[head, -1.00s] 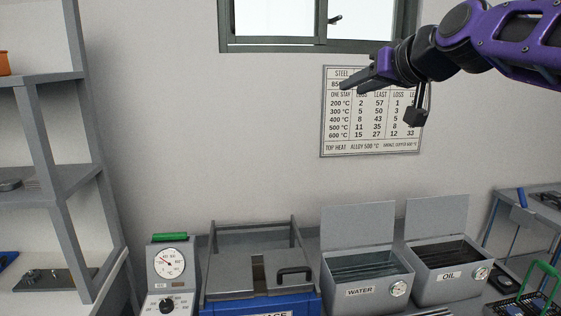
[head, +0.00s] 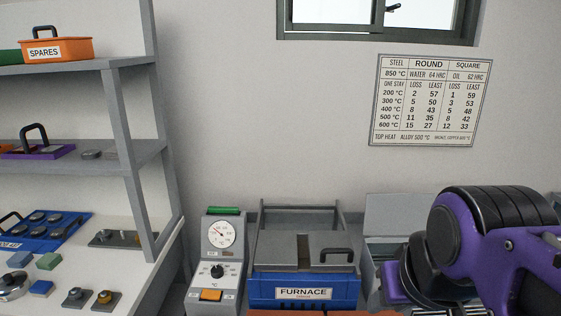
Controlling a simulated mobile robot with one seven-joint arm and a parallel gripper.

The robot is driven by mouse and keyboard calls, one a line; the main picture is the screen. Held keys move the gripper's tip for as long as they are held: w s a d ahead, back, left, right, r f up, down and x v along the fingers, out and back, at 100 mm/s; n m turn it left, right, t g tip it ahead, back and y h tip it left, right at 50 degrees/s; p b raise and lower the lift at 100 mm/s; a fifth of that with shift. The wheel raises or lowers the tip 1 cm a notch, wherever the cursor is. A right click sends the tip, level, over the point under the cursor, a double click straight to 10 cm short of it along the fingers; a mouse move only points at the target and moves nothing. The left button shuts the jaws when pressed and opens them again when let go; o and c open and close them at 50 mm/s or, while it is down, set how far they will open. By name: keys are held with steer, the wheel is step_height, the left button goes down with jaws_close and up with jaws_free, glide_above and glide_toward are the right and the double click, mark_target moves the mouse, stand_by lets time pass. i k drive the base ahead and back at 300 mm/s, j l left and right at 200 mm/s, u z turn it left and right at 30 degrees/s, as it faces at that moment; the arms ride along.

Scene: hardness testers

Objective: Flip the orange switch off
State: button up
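The orange switch (head: 210,295) is a small rocker low on the front of a grey control box (head: 198,262), near the bottom edge of the head view. Above it on the box are a black knob and a round dial gauge. Whether the switch is on or off is too small to tell. My purple and black arm fills the lower right. My gripper end (head: 440,308) is at the bottom edge, well right of the switch and apart from it. Its fingers are hidden or cut off, so its opening does not show.
A blue and grey furnace (head: 305,292) stands between the control box and my arm. A grey bin (head: 397,212) with a raised lid is partly behind my arm. Shelves (head: 125,120) with boxes and small parts stand at left. A chart (head: 427,100) hangs on the wall.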

mark_target(209, 293)
steer(key=u, duration=0.8)
steer(key=j+u, duration=0.2)
steer(key=i+l, duration=0.05)
